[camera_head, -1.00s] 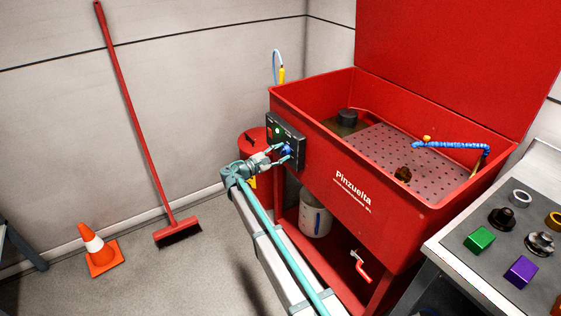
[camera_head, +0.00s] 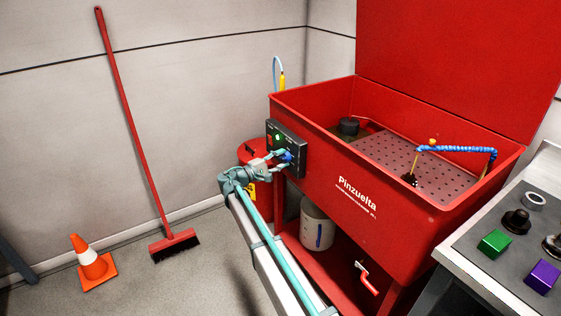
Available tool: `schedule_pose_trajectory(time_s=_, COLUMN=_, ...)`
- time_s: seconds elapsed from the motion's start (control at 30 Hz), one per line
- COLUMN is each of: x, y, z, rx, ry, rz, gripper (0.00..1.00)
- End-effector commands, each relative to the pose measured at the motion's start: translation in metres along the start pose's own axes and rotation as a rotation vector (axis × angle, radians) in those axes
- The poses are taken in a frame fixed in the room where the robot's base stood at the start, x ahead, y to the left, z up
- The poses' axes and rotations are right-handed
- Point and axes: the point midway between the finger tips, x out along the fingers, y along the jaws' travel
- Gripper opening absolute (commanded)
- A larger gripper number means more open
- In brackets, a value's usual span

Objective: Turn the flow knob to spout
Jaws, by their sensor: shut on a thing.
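The flow knob (camera_head: 287,155) is small and blue, on the dark control panel (camera_head: 297,143) at the left front of the red parts washer (camera_head: 310,172). My gripper (camera_head: 284,158) is shut on the knob from the left and partly hides it, so its pointer and markings cannot be read. A green light (camera_head: 277,137) shows on the panel. The blue segmented spout (camera_head: 465,150) reaches over the basin from the right. A thin yellowish line, like a stream, runs from the spout's tip down to a dark part (camera_head: 409,179) on the perforated tray (camera_head: 440,177).
A red can stands behind my arm. A white bucket (camera_head: 317,228) and a red-handled drain valve (camera_head: 366,278) are below the basin. A bench (camera_head: 480,275) with coloured blocks is at right. A broom (camera_head: 175,245) and cone (camera_head: 92,264) stand left.

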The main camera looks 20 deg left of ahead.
Motion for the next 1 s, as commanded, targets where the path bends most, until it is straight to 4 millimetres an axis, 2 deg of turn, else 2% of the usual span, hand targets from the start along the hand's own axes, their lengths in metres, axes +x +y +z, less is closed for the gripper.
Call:
schedule_pose_trajectory(time_s=0.2, x=0.000, y=-0.001, z=0.001, rx=-0.001, ry=-0.001, rz=-0.003, gripper=0.08)
schedule_pose_trajectory(time_s=0.23, x=0.000, y=-0.001, z=0.001, rx=-0.001, ry=-0.001, rz=-0.003, gripper=0.45)
schedule_pose_trajectory(time_s=0.37, x=0.000, y=-0.001, z=0.001, rx=-0.001, ry=-0.001, rz=-0.003, gripper=0.66)
schedule_pose_trajectory(time_s=0.4, x=0.000, y=-0.001, z=0.001, rx=-0.001, ry=-0.001, rz=-0.002, gripper=0.69)
schedule_pose_trajectory(time_s=0.77, x=-0.004, y=0.000, z=0.000, rx=-0.001, ry=0.000, rz=-0.001, gripper=0.69)
schedule_pose_trajectory(time_s=0.87, x=-0.012, y=0.000, z=0.000, rx=-0.001, ry=0.001, rz=-0.001, gripper=0.69)
schedule_pose_trajectory(time_s=1.0, x=-0.034, y=0.000, z=0.000, rx=-0.001, ry=0.002, rz=-0.001, gripper=0.69)
